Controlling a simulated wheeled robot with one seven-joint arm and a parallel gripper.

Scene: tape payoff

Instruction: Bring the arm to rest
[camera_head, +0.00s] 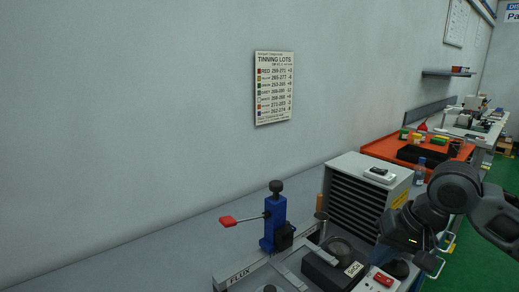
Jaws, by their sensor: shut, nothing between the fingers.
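My gripper (440,254) is at the lower right, at the end of my dark arm (455,190). It is small in the view, with its fingers pointing down and to the right. It is shut, and nothing shows in its fingers. It appears in front of the right side of the bench, close to the dark round item and the red-switch box in the picture. I cannot tell its height above the bench or whether it touches anything.
A blue clamp post (269,222) with a red-handled lever stands on the FLUX frame (238,277). A drawer cabinet (350,195) stands behind, left of my arm. A red-switch box (381,280) sits at the front. The bench's left part (150,250) is clear.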

